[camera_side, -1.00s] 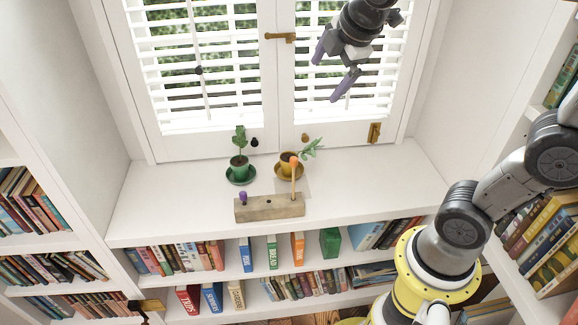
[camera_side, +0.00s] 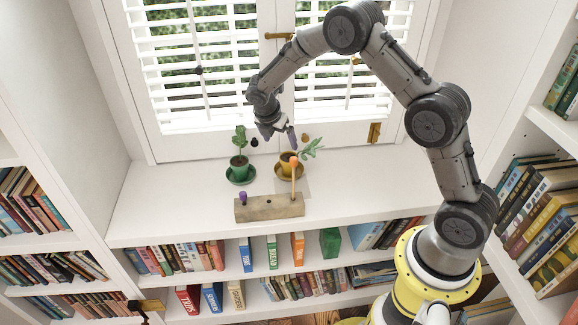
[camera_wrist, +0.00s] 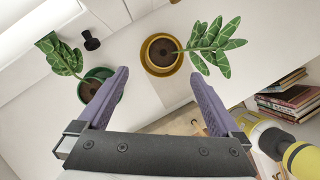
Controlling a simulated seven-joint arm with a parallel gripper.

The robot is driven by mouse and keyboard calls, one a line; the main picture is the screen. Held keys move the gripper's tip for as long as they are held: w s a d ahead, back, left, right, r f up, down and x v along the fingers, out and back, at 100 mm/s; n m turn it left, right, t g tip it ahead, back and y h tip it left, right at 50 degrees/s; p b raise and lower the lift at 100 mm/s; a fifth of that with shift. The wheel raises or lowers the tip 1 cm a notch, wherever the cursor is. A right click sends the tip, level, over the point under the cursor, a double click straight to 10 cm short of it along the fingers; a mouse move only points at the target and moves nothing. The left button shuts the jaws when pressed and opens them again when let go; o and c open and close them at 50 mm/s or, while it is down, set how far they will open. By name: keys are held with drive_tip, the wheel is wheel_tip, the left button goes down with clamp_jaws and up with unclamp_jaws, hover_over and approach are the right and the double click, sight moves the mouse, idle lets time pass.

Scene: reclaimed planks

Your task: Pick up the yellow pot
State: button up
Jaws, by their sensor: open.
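The yellow pot (camera_side: 287,165) stands on a yellow saucer (camera_side: 289,175) on the white window ledge, with a leafy plant leaning to the right out of it. In the wrist view the yellow pot (camera_wrist: 160,53) lies beyond my fingertips, roughly between their lines. My gripper (camera_side: 279,138) is open and empty, above and slightly behind the pot in the side view. Both purple fingers show in the wrist view (camera_wrist: 159,82). The front of the pot is partly hidden in the side view by an orange-topped peg.
A green pot (camera_side: 239,164) with a plant stands left of the yellow one. A wooden block (camera_side: 269,207) with a purple peg (camera_side: 243,198) and a tall orange-topped peg (camera_side: 294,180) lies in front. A dark knob (camera_side: 255,142) is behind. The ledge is clear on both sides.

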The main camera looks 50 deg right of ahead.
sight(284, 162)
drive_tip(key=x, duration=0.6)
drive_tip(key=shift+d+f, duration=0.2)
drive_tip(key=shift+f, duration=0.1)
drive_tip(key=shift+s+x, duration=0.1)
drive_tip(key=shift+x, duration=1.3)
drive_tip(key=shift+s+x, duration=0.15)
drive_tip(key=shift+x, duration=1.2)
clamp_jaws()
